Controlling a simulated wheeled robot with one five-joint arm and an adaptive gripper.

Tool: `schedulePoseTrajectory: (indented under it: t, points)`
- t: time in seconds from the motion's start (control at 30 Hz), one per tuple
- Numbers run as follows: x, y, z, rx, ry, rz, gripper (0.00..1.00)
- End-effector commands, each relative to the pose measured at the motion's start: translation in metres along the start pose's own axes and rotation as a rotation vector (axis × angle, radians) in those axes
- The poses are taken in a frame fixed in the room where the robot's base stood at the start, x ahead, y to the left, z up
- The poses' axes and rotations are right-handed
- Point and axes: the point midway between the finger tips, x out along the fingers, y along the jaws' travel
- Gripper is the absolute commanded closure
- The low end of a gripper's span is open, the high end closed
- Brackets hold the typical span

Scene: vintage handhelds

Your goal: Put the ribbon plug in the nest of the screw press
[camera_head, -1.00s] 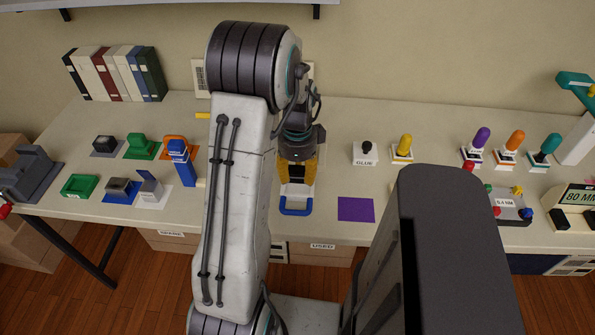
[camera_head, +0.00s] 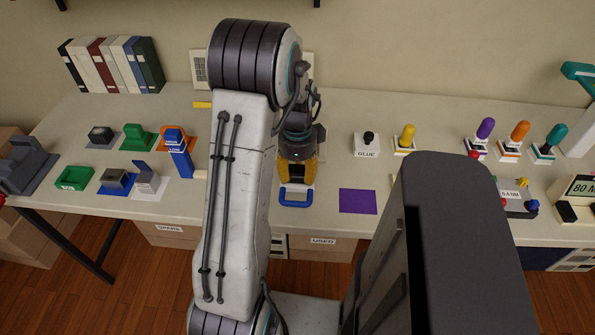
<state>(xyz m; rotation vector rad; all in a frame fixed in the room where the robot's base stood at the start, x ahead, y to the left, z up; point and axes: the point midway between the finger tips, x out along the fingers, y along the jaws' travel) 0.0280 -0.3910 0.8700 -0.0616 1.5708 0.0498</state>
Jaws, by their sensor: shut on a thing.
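My gripper (camera_head: 297,176), with yellow fingers, points down over the middle of the table, left of the purple mat. It is shut on a small piece that I take to be the ribbon plug; the fingers hide most of it. A blue-and-white holder (camera_head: 295,198) lies just below the fingertips in the picture; I cannot tell whether the held piece touches it. A grey blocky device (camera_head: 32,165) at the far left edge may be the screw press. It is partly cut off, and I cannot make out its nest.
Coloured stands and a green tray (camera_head: 74,178) stand at the left. A blue block (camera_head: 181,163) stands upright near my arm. The purple mat (camera_head: 358,201) is bare. A glue pot (camera_head: 367,146) and several coloured-handled tools stand at the right. Binders (camera_head: 112,65) line the back.

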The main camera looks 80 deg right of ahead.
Motion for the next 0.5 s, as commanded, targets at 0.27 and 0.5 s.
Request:
schedulePoseTrajectory:
  t: [0.27,0.5]
  points:
    - [0.0046,0.0000,0.0000,0.000,0.000,0.000,0.86]
    - [0.0089,0.0000,0.0000,0.000,0.000,0.000,0.86]
